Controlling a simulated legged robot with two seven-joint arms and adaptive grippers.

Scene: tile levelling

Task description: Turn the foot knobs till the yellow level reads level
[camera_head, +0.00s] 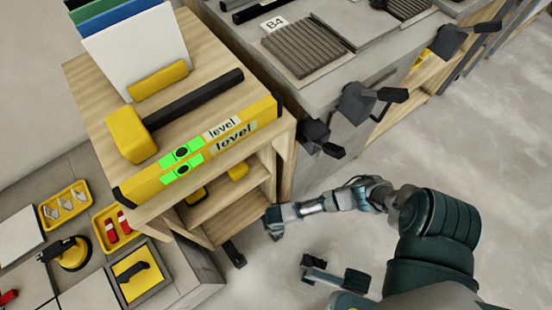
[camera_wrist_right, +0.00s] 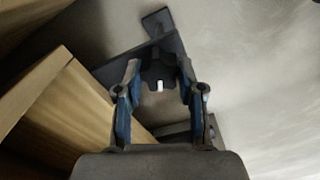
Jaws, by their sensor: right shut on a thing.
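The yellow level (camera_head: 232,133) lies along the front edge of the wooden shelf unit's top (camera_head: 100,85). Its green windows (camera_head: 181,152) each show a dark bubble near the middle; I cannot tell its exact offset. A dark foot (camera_head: 234,254) shows at the unit's base. My right gripper (camera_head: 273,222) is low beside the unit's front corner. In the right wrist view, my right gripper (camera_wrist_right: 160,104) is shut on a dark foot knob (camera_wrist_right: 158,70) with a white mark. The fingers hide part of the knob.
A yellow-headed mallet (camera_head: 130,133) and upright sheets (camera_head: 137,48) stand on the unit. Dark clamp-like parts (camera_head: 358,100) jut from the grey bench. A low bench with yellow trays (camera_head: 65,205) is at left. A dark jointed piece (camera_head: 330,275) is near my arm. Floor at right is clear.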

